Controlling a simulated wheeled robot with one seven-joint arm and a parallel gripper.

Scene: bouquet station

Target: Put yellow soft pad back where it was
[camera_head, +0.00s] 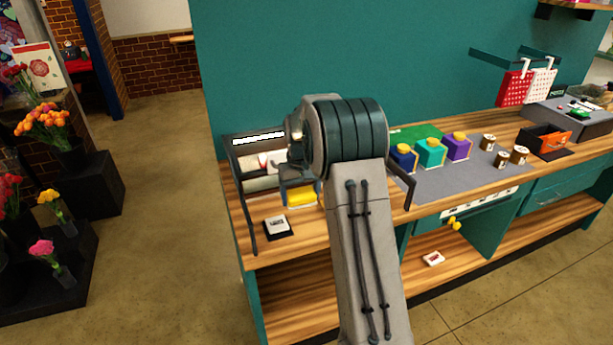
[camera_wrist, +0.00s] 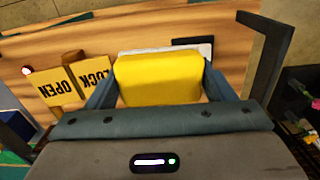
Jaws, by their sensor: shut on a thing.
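The yellow soft pad (camera_wrist: 158,78) is between the two fingers of my gripper (camera_wrist: 158,90) in the wrist view. The fingers press on its left and right sides. In the head view the yellow pad (camera_head: 301,195) shows just left of my arm, above the wooden counter near its left end. My gripper (camera_head: 300,190) is mostly hidden there by my own arm. Behind the pad in the wrist view lies a white item with a dark edge (camera_wrist: 195,46); I cannot tell whether the pad touches it.
A dark rack with a paper roll (camera_head: 262,182) stands close to the pad. A small black-and-white pad (camera_head: 279,227) lies on the counter (camera_head: 285,248). Yellow OPEN and LOCK labels (camera_wrist: 57,86) show left. Colored boxes (camera_head: 430,151) and several small cans (camera_head: 502,158) stand right on a grey mat.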

